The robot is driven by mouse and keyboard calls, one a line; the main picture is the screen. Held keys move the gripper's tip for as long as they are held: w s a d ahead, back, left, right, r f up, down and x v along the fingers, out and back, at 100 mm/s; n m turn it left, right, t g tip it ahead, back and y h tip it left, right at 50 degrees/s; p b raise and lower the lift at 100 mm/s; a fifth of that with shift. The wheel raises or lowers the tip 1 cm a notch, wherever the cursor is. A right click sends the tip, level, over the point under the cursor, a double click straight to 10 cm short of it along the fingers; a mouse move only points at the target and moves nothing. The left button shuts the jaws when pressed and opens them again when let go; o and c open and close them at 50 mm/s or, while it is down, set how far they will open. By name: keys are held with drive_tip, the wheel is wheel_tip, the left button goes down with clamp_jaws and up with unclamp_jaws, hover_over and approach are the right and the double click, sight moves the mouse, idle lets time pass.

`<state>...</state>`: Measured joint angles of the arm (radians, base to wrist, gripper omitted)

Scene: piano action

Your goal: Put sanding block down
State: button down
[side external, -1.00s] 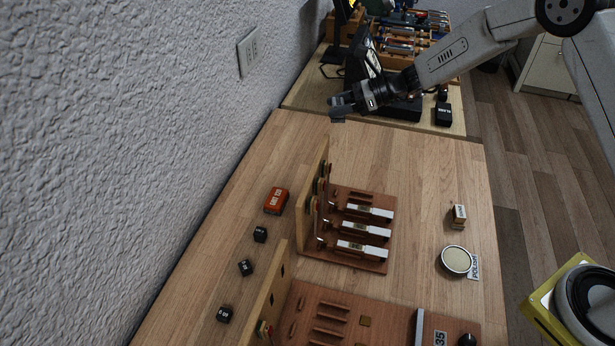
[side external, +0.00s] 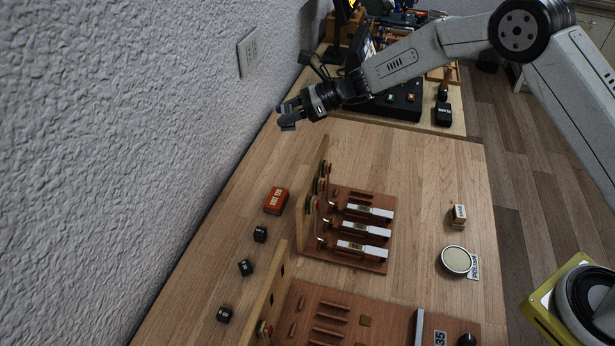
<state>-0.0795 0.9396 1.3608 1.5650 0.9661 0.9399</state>
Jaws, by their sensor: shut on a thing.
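My gripper (side external: 285,113) is in the air above the far left end of the wooden bench (side external: 415,165), close to the wall. It is shut on a small dark grey block (side external: 289,124), which I take to be the sanding block. The block is small in view and partly hidden by the fingers. It appears clear of the bench top.
An orange-red labelled box (side external: 276,200) and black cubes (side external: 245,268) line the wall side. A piano action model (side external: 345,250) with an upright board stands mid-bench. The far middle is clear.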

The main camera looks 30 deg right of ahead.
sight(291, 175)
wheel_tip(291, 175, down, 15)
drive_tip(key=shift+f, duration=0.15)
idle(0.8)
drive_tip(key=shift+f, duration=0.1)
drive_tip(key=shift+c, duration=2)
unclamp_jaws()
drive_tip(key=shift+d, duration=0.1)
drive_tip(key=v, duration=1.2)
drive_tip(key=shift+w+r, duration=0.1)
drive_tip(key=shift+r, duration=0.1)
